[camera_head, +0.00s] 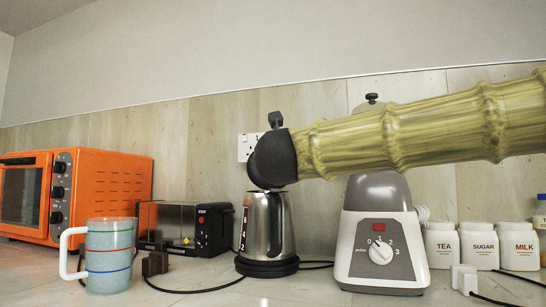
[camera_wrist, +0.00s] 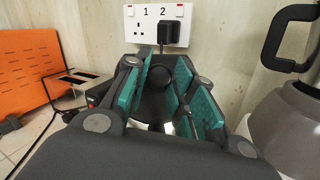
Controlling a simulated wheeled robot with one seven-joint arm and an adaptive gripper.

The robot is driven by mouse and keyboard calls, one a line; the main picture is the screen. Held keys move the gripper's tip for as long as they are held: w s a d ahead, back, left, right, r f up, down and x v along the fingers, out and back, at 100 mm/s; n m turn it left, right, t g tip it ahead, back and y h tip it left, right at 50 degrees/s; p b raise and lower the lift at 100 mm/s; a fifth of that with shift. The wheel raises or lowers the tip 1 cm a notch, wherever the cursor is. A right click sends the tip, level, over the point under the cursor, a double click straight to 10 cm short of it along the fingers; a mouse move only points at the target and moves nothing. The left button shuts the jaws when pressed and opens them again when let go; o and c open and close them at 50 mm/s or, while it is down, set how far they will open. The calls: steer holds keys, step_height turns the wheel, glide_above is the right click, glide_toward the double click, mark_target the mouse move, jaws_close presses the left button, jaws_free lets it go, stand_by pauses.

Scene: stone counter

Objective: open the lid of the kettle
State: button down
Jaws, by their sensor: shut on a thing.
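The silver kettle (camera_head: 265,222) stands upright on its black base (camera_head: 266,267) in the head view. My gripper (camera_head: 268,184) is directly over the kettle's top, and its dark body hides the lid there. In the wrist view, my gripper (camera_wrist: 176,92) has its teal-padded fingers on both sides of the black kettle lid (camera_wrist: 156,104) and is shut on it. A small silver part of the kettle (camera_wrist: 168,128) shows below the lid. The exact finger contact and whether the lid is raised cannot be made out.
A grey-white blender (camera_head: 382,245) stands close on the right, with white jars (camera_head: 480,246) beyond. A black toaster (camera_head: 184,228), striped mug (camera_head: 110,257) and orange oven (camera_head: 100,190) are on the left. A wall socket (camera_wrist: 132,28) is behind the kettle.

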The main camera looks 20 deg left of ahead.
steer(key=shift+a+f, duration=0.15)
steer(key=shift+f, duration=0.45)
steer(key=c, duration=1.2)
jaws_free()
steer(key=shift+w, duration=0.25)
steer(key=shift+s+r, duration=0.15)
steer(key=shift+r, duration=0.15)
steer(key=shift+s+d, duration=0.25)
steer(key=shift+s, duration=0.1)
steer(key=v, duration=1.1)
steer(key=shift+s, duration=0.1)
